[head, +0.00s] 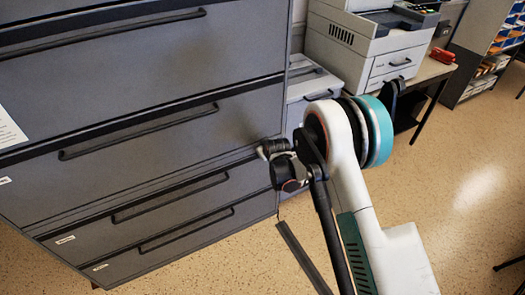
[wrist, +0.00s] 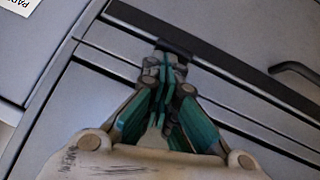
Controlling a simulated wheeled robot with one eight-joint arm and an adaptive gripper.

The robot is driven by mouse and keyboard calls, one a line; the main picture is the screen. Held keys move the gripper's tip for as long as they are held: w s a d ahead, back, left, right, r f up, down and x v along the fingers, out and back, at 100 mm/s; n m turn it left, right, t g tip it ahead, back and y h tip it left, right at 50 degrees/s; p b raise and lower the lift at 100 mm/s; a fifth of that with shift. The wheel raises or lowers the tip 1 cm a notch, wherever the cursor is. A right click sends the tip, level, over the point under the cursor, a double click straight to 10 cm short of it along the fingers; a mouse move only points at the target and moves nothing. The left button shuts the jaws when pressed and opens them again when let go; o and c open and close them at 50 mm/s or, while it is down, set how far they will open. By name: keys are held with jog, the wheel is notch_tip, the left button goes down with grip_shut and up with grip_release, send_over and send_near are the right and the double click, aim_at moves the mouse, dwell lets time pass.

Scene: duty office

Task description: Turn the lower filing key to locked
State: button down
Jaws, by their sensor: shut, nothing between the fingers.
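The grey filing cabinet (head: 150,130) fills the left of the head view, with several drawers and dark bar handles. My gripper (head: 266,149) is at the cabinet's right front edge, beside the lower drawers. In the wrist view my gripper (wrist: 167,62) has its teal-sided fingers shut together, with nothing between them. Its tips reach a dark strip (wrist: 215,58) across the grey cabinet front; I cannot tell whether they touch it. I cannot make out the lower filing key in either view; the fingers may hide it.
A smaller grey cabinet (head: 309,84) stands right of the filing cabinet. A printer (head: 352,42) and a red object (head: 443,55) are on a table at the back. Shelves (head: 485,65) stand far right. The speckled floor (head: 450,200) is open at right.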

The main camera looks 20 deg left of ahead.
jog(key=shift+w+d+f+m+g+y, duration=0.2)
jog(key=shift+w+d+m+g+y, duration=0.15)
jog(key=shift+d+g, duration=0.15)
